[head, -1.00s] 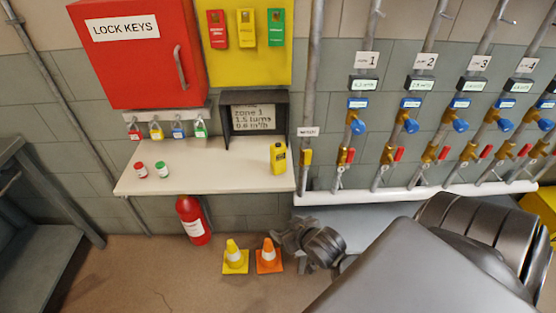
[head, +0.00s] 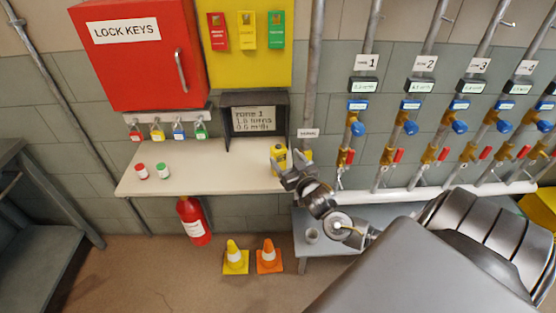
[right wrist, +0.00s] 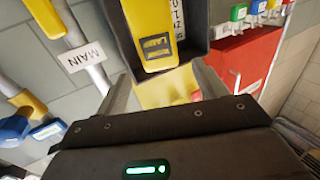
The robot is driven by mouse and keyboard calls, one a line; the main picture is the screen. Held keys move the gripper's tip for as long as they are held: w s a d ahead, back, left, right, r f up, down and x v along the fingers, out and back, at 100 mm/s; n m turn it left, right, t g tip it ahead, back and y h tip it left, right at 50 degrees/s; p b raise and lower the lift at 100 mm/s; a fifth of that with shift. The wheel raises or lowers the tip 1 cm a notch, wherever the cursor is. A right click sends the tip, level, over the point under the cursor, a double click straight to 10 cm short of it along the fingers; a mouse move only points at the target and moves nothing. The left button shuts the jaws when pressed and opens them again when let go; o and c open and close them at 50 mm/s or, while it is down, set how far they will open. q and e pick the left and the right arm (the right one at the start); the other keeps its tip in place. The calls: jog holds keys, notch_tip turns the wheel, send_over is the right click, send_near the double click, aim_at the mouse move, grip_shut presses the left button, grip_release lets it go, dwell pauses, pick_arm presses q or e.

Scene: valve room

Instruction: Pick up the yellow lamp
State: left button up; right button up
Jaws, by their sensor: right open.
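The yellow lamp (head: 278,154) stands upright near the right end of the pale shelf (head: 215,178). My right gripper (head: 292,168) is open and in front of the lamp, covering its lower right part in the head view. In the right wrist view the lamp (right wrist: 150,32) appears large, just ahead of the gap between the two open fingers (right wrist: 163,80). I cannot tell whether a finger touches it. My left gripper is not in view.
A dark-framed display (head: 254,120) stands behind the lamp. The main pipe (head: 310,100) rises just right of it. Red and green pots (head: 152,171) sit at the shelf's left. A low grey bench (head: 308,250) is below my right arm; two cones (head: 236,258) stand on the floor.

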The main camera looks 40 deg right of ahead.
aim_at(281, 152)
jog(key=shift+w+d, duration=0.1)
jog(key=shift+w, duration=0.4)
jog(key=shift+w+r, duration=0.2)
jog(key=shift+w, duration=0.1)
jog(key=p+x, duration=0.1)
jog(key=x, duration=0.3)
jog(key=shift+w+f+p, duration=0.2)
jog(key=shift+w+p, duration=0.1)
jog(key=shift+p, duration=0.05)
jog(key=shift+s, duration=0.1)
jog(key=c, duration=1.4)
jog(key=shift+c, duration=0.5)
jog(key=shift+r, duration=0.1)
